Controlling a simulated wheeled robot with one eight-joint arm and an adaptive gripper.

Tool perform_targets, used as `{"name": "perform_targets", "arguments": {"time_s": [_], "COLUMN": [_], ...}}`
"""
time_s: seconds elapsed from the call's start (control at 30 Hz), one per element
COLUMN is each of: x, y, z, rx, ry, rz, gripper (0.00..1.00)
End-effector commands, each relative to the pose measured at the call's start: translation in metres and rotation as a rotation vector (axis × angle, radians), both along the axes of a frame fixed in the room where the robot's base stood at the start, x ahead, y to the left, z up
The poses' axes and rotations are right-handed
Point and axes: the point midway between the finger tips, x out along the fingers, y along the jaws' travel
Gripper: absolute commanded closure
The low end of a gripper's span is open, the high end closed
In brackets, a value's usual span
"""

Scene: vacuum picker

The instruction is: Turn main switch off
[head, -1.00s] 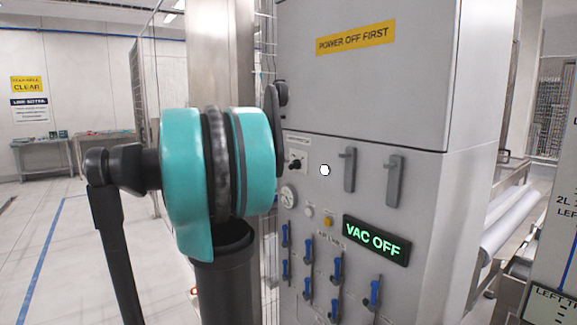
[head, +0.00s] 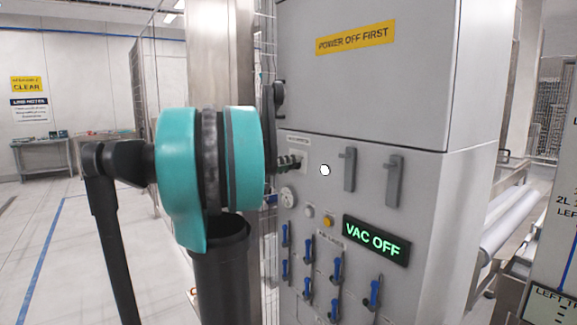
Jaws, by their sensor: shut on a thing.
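The grey cabinet (head: 365,60) stands at the centre right. On its front face, a pale labelled plate (head: 303,155) carries the main switch, whose knob is mostly hidden by my gripper. My gripper (head: 291,163) shows only as dark ridged fingertips at this plate, shut on the switch knob. My teal and black arm hides the rest of the gripper. A lit display (head: 376,241) below reads "VAC OFF" in green.
Two grey handles (head: 349,169) stand to the right of the switch. A round gauge (head: 288,197), a yellow button (head: 327,221) and several blue levers (head: 336,270) lie below. A yellow sign (head: 355,37) above reads "POWER OFF FIRST". Open floor lies left.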

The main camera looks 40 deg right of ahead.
Motion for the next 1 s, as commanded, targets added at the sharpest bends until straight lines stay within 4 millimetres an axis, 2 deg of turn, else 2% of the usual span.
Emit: {"name": "perform_targets", "arguments": {"time_s": [0.03, 0.1, 0.47, 0.67, 1.0], "x": [0.0001, 0.0001, 0.0005, 0.0010, 0.0019], "y": [0.0001, 0.0001, 0.0001, 0.0002, 0.0002], "z": [-0.0001, -0.0001, -0.0005, -0.0011, -0.0028], "rx": [0.000, 0.001, 0.008, 0.022, 0.056], "ry": [0.000, 0.000, 0.062, 0.190, 0.504], "rz": [0.000, 0.001, 0.001, 0.001, 0.001], "gripper": [0.87, 0.95, 0.95, 0.95, 0.95]}}
